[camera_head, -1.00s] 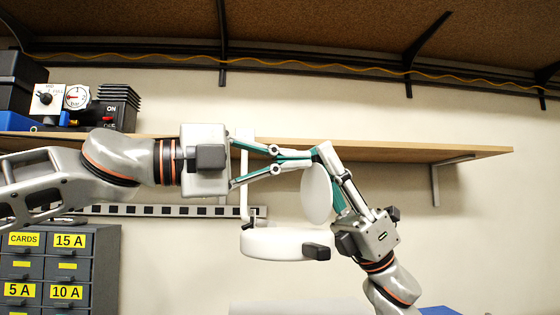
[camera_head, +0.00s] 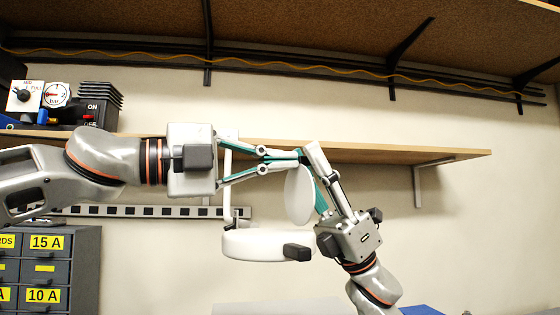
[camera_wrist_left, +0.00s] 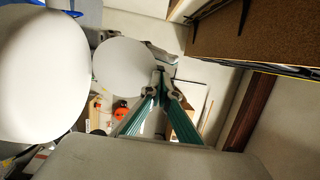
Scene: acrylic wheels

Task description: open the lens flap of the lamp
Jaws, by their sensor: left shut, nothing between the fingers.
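The lamp has a white round head (camera_head: 262,245) with a black block at its right end, hanging from a thin white arm (camera_head: 228,185). The lens flap is a white oval disc (camera_head: 299,194), standing nearly upright above the right end of the head. My left gripper (camera_head: 301,156) is shut and empty, its tips at the flap's upper edge; contact cannot be told. In the left wrist view its tips (camera_wrist_left: 159,72) are beside the flap (camera_wrist_left: 123,68), with the lamp head (camera_wrist_left: 38,75) at left. My right gripper (camera_head: 314,160) reaches up behind or beside the flap, its fingers partly hidden.
A wooden shelf (camera_head: 400,154) runs behind the arms, with gauges and switch boxes (camera_head: 58,97) at its left. A drawer cabinet (camera_head: 50,268) stands at lower left. The wall at right is clear. The two grippers' tips are very close together.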

